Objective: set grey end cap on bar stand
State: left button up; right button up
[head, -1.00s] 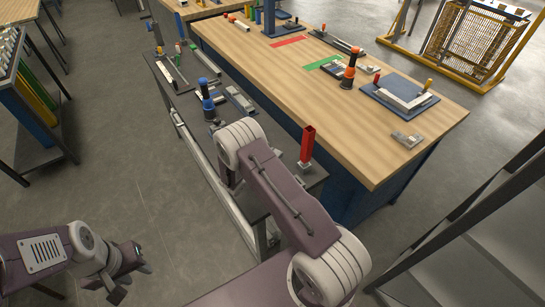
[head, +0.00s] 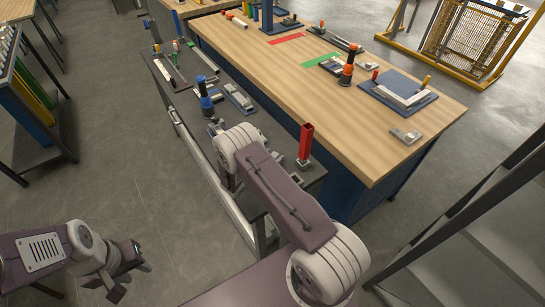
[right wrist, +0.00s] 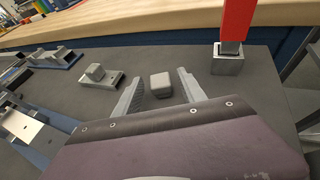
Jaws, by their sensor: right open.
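A small grey block (right wrist: 159,86), which looks like the end cap, sits on the dark bench top between the fingers of my right gripper (right wrist: 161,92) in the right wrist view. The fingers are open, with a gap on both sides of the block. A red upright bar (right wrist: 235,22) stands in a bright square metal base (right wrist: 227,60) to the right of the gripper. The bar also shows in the head view (head: 306,140). There my right arm hides the right gripper and the block. My left gripper (head: 131,276) hangs over the floor at lower left, its jaw gap unclear.
A grey piece with a raised block (right wrist: 99,77) lies left of my right gripper. A blue-and-black upright tool (head: 205,95) and small fixtures stand farther along the dark bench. A wooden worktable (head: 420,150) borders it on the right.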

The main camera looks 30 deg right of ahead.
jog(key=b+v, duration=0.1)
jog(key=v, duration=1.1)
jog(key=shift+r, duration=0.2)
